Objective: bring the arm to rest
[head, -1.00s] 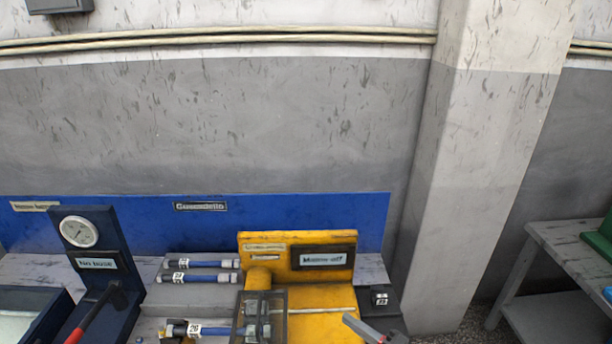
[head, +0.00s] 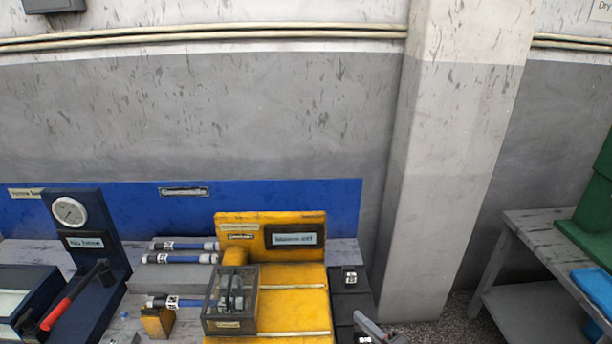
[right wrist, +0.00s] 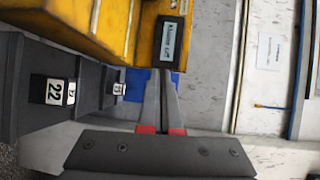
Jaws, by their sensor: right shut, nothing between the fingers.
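My right gripper (head: 370,326) shows at the lower edge of the head view, just right of the yellow hydraulic motor stand (head: 290,290). In the right wrist view its two grey fingers (right wrist: 160,82) lie together with nothing between them. The stand carries a small dark sign (head: 293,239), which also shows ahead of the fingertips in the right wrist view (right wrist: 170,42). My left gripper is in neither view.
A gauge stand (head: 85,232) and a red-handled tool (head: 60,312) are at the left. Blue hoses (head: 185,258) lie left of the yellow stand. Dark blocks with number labels (head: 349,281) are beside the gripper. A grey side table (head: 540,232) stands right of the pillar (head: 445,170).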

